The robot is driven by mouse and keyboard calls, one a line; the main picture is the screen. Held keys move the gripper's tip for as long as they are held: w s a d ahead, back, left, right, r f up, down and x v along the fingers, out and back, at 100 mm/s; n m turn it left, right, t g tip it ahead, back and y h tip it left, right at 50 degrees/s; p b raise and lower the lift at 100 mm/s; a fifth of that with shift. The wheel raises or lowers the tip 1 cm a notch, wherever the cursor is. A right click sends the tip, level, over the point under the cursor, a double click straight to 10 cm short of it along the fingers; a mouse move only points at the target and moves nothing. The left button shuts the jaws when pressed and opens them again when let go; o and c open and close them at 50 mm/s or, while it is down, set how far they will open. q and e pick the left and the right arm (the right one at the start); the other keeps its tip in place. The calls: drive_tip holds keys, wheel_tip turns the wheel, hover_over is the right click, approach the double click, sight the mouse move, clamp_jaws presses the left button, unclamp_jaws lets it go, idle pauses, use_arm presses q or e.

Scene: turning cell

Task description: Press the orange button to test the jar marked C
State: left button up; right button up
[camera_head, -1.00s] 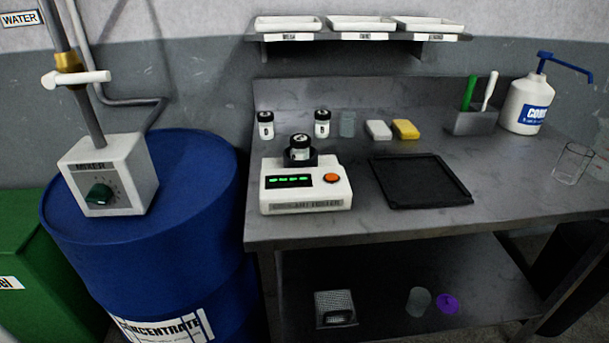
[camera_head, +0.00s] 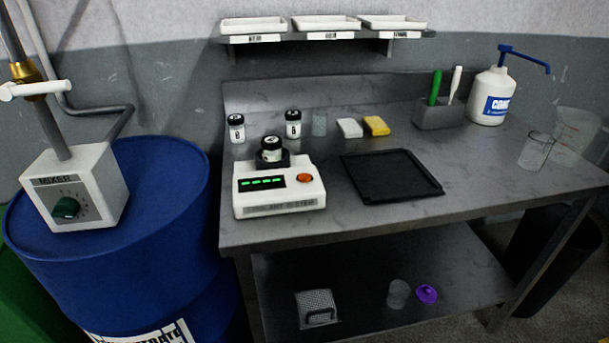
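The white tester (camera_head: 279,190) stands at the front left of the metal table. Its orange button (camera_head: 304,178) is on the right of its top, beside a dark display with green characters. One jar with a black lid (camera_head: 271,149) sits in the black holder at the back of the tester. Two similar jars stand behind it, a left one (camera_head: 236,128) and a right one (camera_head: 293,124). The letters on the jars are too small to read surely, so I cannot tell which is C.
A black tray (camera_head: 391,176) lies right of the tester, with a white block (camera_head: 349,128) and a yellow sponge (camera_head: 376,126) behind it. A blue drum (camera_head: 174,205) carrying a mixer box (camera_head: 76,187) stands left of the table (camera_head: 330,229). The front right tabletop is clear.

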use_arm(q)
clamp_jaws()
idle(1.5)
